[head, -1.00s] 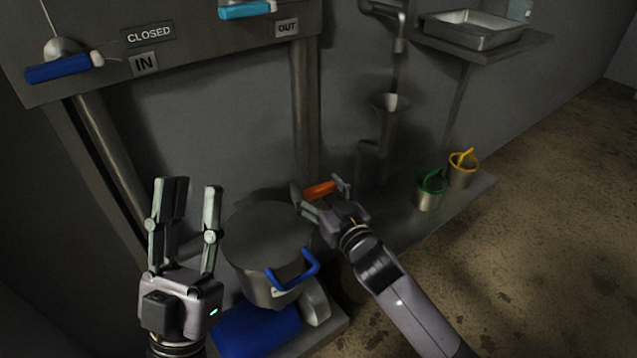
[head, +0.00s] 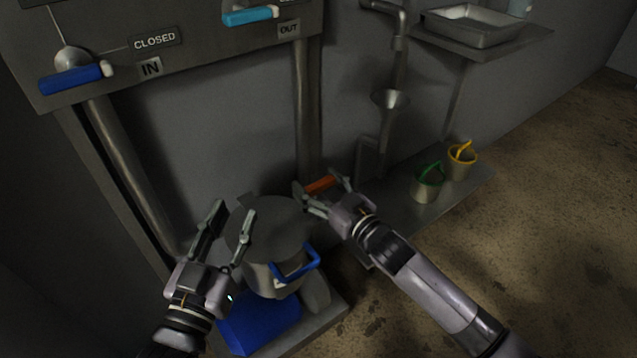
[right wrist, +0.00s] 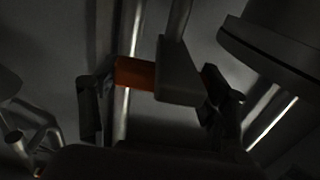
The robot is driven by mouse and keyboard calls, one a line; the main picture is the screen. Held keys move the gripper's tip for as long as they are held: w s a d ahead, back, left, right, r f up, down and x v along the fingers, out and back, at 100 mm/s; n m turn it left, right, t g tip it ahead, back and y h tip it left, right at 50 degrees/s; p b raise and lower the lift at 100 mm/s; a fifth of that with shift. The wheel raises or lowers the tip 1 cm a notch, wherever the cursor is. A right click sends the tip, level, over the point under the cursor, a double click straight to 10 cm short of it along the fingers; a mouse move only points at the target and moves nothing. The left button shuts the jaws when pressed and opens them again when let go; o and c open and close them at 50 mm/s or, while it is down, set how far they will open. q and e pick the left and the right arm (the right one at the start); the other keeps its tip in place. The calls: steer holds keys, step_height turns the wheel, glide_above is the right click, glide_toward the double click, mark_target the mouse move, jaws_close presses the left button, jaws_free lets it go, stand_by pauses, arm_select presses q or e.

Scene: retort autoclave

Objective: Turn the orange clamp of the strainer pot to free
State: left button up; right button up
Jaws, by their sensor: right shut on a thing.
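The strainer pot (head: 268,222) is a grey metal pot with a flat lid and a blue handle (head: 298,265), standing low by the wall. The orange clamp (head: 322,184) is a short bar at the pot's far right side. My right gripper (head: 317,181) is shut on it, and its fingers hide the clamp's ends. The right wrist view shows the orange clamp (right wrist: 135,73) between the fingers, beside a grey block (right wrist: 178,72). My left gripper (head: 236,208) is open and empty, in front of the pot's left side and partly covering it.
A blue object (head: 258,322) lies on the low shelf before the pot. A green-handled cup (head: 427,186) and a yellow-handled cup (head: 461,163) stand to the right. A funnel (head: 389,102) hangs behind. A panel with blue levers (head: 75,78) is upper left. The floor at right is clear.

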steer(key=shift+s+a, duration=0.1)
steer(key=shift+a, duration=0.05)
steer(key=o, duration=1.2)
steer(key=shift+c, duration=0.2)
steer(key=shift+d, duration=0.2)
steer(key=v, duration=1.2)
steer(key=shift+a, duration=0.1)
